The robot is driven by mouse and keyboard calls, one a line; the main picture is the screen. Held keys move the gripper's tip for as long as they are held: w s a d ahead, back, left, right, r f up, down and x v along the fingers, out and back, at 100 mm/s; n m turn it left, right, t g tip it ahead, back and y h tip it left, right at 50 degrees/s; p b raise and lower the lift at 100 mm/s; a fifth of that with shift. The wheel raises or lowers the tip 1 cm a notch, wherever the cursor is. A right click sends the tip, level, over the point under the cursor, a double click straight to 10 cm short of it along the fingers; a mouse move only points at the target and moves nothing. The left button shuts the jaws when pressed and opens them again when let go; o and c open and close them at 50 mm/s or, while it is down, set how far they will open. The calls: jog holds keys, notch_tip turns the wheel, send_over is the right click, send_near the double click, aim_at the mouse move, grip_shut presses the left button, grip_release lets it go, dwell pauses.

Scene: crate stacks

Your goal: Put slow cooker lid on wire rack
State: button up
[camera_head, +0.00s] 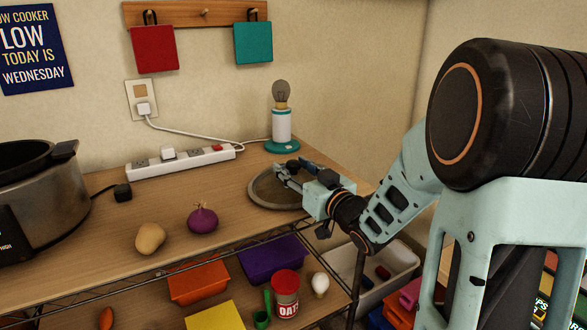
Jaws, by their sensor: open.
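The slow cooker lid appears to be the round, dark, glassy disc with a thin rim (262,197), lying flat on the wooden top at its right end. My gripper (284,172) is open, low over the disc, with its fingers around its middle. The fingers and hand hide the disc's centre and any knob, and I cannot tell whether they touch it. The slow cooker (62,205) stands uncovered at the far left. A metal wire frame (165,266) runs under the top's front edge; no separate wire rack is clear.
A lamp (282,126) stands just behind the disc, near my gripper. A power strip (180,161) lies along the wall. An onion (203,219) and a potato (150,239) are to the left. A lower shelf holds an orange bin (198,283), a purple bin (272,260) and a can (286,294).

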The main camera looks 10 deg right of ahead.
jog(key=shift+r, duration=0.1)
jog(key=shift+r, duration=0.1)
jog(key=p+v, duration=0.1)
jog(key=v, duration=0.8)
jog(key=shift+s+d+p, duration=0.2)
jog(key=shift+s+p, duration=0.05)
jog(key=shift+p, duration=0.1)
jog(key=shift+s+f+b, duration=0.2)
jog(key=shift+f+b, duration=0.05)
jog(key=shift+b, duration=0.7)
jog(key=shift+b+v, duration=0.95)
jog(key=shift+v, duration=0.05)
jog(key=shift+r, duration=0.2)
